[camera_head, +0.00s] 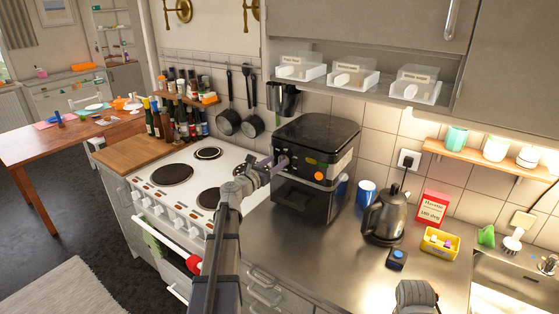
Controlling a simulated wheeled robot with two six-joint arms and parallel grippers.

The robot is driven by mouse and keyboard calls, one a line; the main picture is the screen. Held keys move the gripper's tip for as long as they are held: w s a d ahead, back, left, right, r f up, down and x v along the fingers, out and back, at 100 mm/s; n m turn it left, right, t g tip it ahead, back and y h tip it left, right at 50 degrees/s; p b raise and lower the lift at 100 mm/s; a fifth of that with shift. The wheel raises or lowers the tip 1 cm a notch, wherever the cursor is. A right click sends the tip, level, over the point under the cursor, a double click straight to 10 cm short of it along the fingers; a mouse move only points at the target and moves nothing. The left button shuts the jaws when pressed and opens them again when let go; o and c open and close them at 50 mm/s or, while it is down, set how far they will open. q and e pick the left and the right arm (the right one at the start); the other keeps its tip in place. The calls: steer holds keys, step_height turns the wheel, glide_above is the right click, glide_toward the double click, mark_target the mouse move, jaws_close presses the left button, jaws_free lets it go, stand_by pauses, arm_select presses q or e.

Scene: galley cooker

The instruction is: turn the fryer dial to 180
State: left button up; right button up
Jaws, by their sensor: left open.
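The black fryer (318,136) stands on the steel counter, right of the white cooker. Its front panel has small lit marks and an orange spot. My left gripper (276,165) is open at the left part of this panel, its fingertips by a small knob-like dial (283,161). The fingers partly cover the dial, so its setting cannot be read, and I cannot tell whether they touch it. A red and white box (432,208) at the right reads "180 deg".
A dark kettle (384,218), blue mugs (365,193), a yellow bin (439,243) and a small dark block with a blue top (397,258) stand right of the fryer. The cooker (180,190) is left of it. The counter front is mostly clear.

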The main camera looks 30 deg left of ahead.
arm_select(q)
steer(key=w, duration=0.2)
steer(key=shift+w+d, duration=0.1)
steer(key=shift+w, duration=0.3)
steer(key=shift+c, duration=0.3)
jaws_close()
